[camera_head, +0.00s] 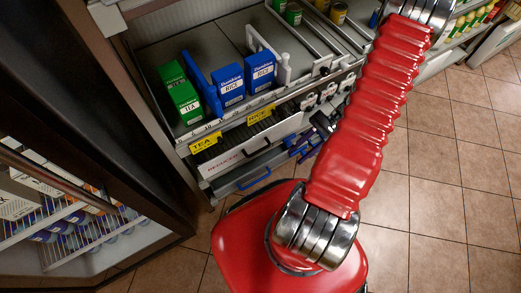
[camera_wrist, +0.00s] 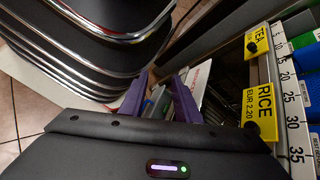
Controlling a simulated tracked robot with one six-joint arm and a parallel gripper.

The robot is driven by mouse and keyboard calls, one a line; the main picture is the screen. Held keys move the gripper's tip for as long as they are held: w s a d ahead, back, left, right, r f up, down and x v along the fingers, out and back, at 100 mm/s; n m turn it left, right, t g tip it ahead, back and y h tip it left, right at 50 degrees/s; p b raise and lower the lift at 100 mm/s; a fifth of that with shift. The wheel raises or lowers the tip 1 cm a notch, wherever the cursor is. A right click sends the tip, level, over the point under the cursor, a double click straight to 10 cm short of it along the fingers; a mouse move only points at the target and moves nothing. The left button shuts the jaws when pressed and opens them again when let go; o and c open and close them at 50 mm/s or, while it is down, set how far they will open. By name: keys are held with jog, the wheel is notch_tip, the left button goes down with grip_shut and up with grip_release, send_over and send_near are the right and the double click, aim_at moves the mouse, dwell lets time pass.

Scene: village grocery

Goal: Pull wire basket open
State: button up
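The wire basket (camera_head: 262,141) sits under the lowest shelf in the head view, with a white front panel marked "REDUCED" (camera_head: 222,163) and a dark handle. In the wrist view the white panel (camera_wrist: 201,78) and dark wires of the basket show beyond the right finger. My gripper (camera_wrist: 159,78) has two purple fingers standing apart with a gap between them. They point towards the basket front, and I see nothing clearly clamped. Whether a finger touches the basket or its handle I cannot tell. In the head view my red arm mostly hides the gripper.
Above the basket is a shelf with a green tea box (camera_head: 180,95), blue rice boxes (camera_head: 229,86) and yellow price tags (camera_head: 259,114). Below it is a drawer with a blue handle (camera_head: 254,180). A glass-door cabinet (camera_head: 75,215) stands at left. Tiled floor (camera_head: 440,205) is clear at right.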

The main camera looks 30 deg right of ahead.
notch_tip(320, 180, down, 8)
jog(key=a+m+t+y, duration=0.1)
jog(key=m+t+y, duration=0.1)
jog(key=t, duration=0.2)
jog(key=n+t, duration=0.3)
jog(key=t, duration=0.4)
send_near(260, 150)
jog(key=v, duration=0.4)
jog(key=shift+f+h, duration=0.2)
jog(key=shift+h, duration=0.1)
jog(key=shift+x, duration=6.95)
grip_shut()
